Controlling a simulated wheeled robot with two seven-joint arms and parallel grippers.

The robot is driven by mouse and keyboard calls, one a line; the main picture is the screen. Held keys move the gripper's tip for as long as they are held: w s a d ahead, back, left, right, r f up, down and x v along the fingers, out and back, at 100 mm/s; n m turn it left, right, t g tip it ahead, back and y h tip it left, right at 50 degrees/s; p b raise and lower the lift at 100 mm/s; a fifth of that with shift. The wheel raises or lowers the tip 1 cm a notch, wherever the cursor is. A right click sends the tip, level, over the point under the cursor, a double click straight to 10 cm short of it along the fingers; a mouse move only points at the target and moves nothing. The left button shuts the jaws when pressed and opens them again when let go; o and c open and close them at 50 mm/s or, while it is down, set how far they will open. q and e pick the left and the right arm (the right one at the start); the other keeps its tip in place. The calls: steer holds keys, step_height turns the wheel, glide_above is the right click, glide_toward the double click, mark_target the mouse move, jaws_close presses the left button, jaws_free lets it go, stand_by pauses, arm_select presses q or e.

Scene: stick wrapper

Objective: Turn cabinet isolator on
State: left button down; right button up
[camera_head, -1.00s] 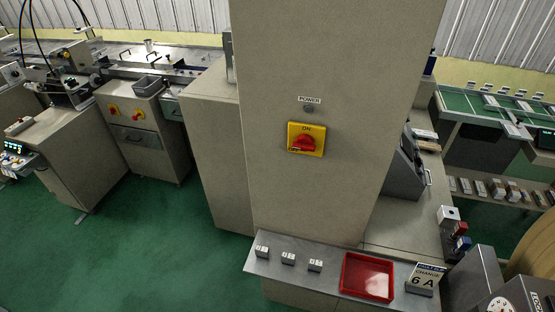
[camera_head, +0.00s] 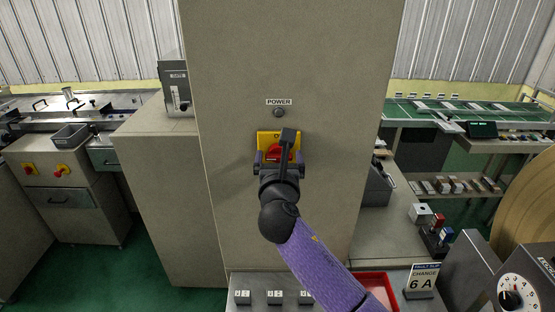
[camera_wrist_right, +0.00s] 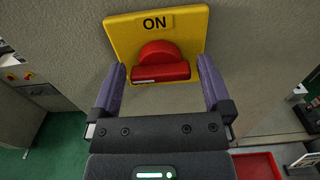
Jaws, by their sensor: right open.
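The cabinet isolator is a red rotary handle (camera_head: 279,153) on a yellow plate (camera_head: 264,138), on the front of the tall grey cabinet (camera_head: 330,60). In the right wrist view the red handle (camera_wrist_right: 160,64) lies crosswise below the word ON on the yellow plate (camera_wrist_right: 120,33). My right gripper (camera_head: 279,160) is at the isolator, its arm reaching up from below. In the wrist view its two purple fingers (camera_wrist_right: 161,80) are apart, one on each side of the handle, with gaps visible. My left gripper is out of view.
A dark round lamp (camera_head: 279,113) sits under the POWER label above the isolator. A grey machine (camera_head: 165,180) stands left.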

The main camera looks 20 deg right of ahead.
steer(key=shift+w, duration=0.15)
steer(key=c, duration=1.1)
steer(key=shift+o, duration=0.2)
steer(key=m+p, duration=0.1)
steer(key=m, duration=0.2)
steer(key=shift+d+m, duration=0.1)
steer(key=shift+m, duration=0.3)
steer(key=m, duration=0.3)
steer(key=shift+f+m, duration=0.1)
steer(key=shift+m, duration=0.2)
steer(key=m+b, duration=0.1)
steer(key=m, duration=0.4)
steer(key=m+b, duration=0.1)
steer(key=m, duration=0.4)
steer(key=shift+d+f, duration=0.1)
steer(key=shift+f, duration=0.1)
steer(key=shift+m, duration=0.3)
